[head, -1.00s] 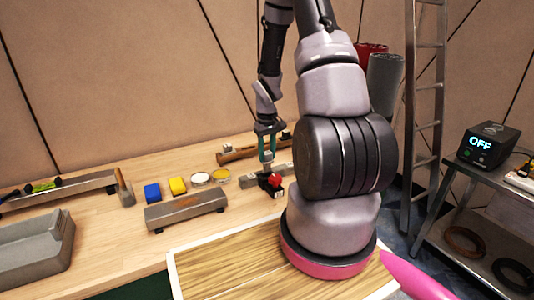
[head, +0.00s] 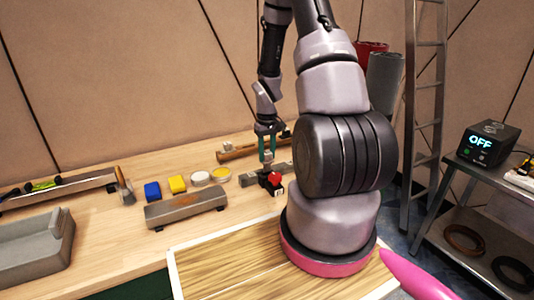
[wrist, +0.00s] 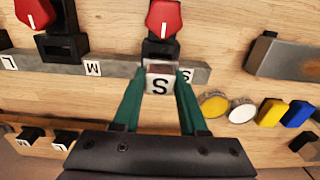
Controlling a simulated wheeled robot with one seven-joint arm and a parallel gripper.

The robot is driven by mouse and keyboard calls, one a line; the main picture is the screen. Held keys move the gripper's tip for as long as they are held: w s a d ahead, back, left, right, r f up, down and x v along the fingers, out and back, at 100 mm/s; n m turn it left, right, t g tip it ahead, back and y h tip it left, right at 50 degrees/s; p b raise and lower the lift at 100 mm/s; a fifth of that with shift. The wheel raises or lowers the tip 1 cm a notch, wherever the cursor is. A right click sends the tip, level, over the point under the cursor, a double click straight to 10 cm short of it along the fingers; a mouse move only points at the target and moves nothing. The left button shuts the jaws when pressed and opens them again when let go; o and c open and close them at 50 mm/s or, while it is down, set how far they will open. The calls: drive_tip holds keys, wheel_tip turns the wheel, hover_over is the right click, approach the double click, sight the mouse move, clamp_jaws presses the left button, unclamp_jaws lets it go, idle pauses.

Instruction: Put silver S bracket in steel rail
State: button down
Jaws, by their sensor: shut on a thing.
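My gripper (wrist: 158,92) has green fingers. The steel rail (wrist: 110,70) is a grey bar with L and M labels. In the wrist view the bracket overlaps the rail's near edge, in line with a black clamp with a red knob (wrist: 163,20). I cannot tell whether it touches the rail or sits in it. In the head view my gripper (head: 267,160) is over the far right of the table, by the rail (head: 248,180).
A brown rail (head: 235,152) with brackets lies behind. A grey block (head: 186,208), blue (head: 152,191) and yellow (head: 177,184) blocks and round tins (head: 200,178) are to the left. A second red-knobbed clamp (wrist: 35,12) stands at the rail.

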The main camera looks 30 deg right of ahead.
sight(267, 164)
idle(0.4)
drive_tip(key=shift+f, duration=0.75)
drive_tip(key=shift+f, duration=0.35)
drive_tip(key=shift+f, duration=0.35)
drive_tip(key=shift+f, duration=0.35)
idle(0.5)
drive_tip(key=shift+f, duration=0.35)
drive_tip(key=shift+f, duration=0.15)
